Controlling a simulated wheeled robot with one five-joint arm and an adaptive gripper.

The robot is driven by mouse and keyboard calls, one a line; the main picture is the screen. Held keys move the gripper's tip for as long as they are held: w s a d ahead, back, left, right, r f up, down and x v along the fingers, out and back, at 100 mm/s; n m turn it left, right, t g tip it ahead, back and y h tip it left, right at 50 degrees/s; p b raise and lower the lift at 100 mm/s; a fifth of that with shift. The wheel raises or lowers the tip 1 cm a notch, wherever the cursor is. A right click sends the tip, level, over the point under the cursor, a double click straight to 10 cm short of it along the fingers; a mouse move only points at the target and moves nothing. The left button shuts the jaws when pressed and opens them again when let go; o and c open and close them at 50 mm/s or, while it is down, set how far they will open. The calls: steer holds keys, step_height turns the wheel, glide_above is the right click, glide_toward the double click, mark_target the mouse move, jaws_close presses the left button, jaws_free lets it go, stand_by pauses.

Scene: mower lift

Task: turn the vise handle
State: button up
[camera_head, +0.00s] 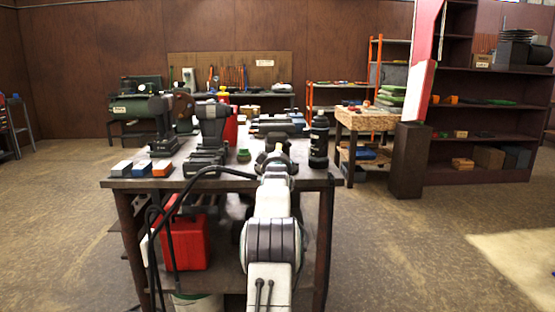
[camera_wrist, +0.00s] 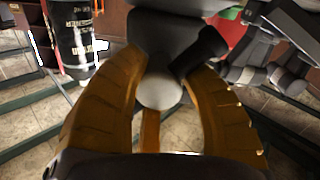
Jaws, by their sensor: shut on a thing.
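My gripper (camera_head: 276,158) reaches over the front edge of the workbench (camera_head: 125,184) in the head view. A dark bar (camera_wrist: 204,52) slants up and right from this part. A blue-grey vise (camera_head: 278,123) shows on the bench just beyond my gripper in the head view. My gripper and wrist hide the handle there.
A black bottle (camera_head: 319,142) stands right of my gripper. A small green jar (camera_head: 243,155) and a dark machine (camera_head: 209,135) are to its left. Small blocks (camera_head: 162,168) line the front left edge. A red can (camera_head: 186,241) sits on the lower shelf.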

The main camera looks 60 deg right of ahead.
steer(key=o, duration=1.4)
steer(key=shift+c, duration=0.2)
steer(key=shift+s+a, duration=0.1)
steer(key=v, duration=1.1)
steer(key=shift+s+a, duration=0.2)
steer(key=shift+a, duration=0.1)
steer(key=shift+o, duration=0.2)
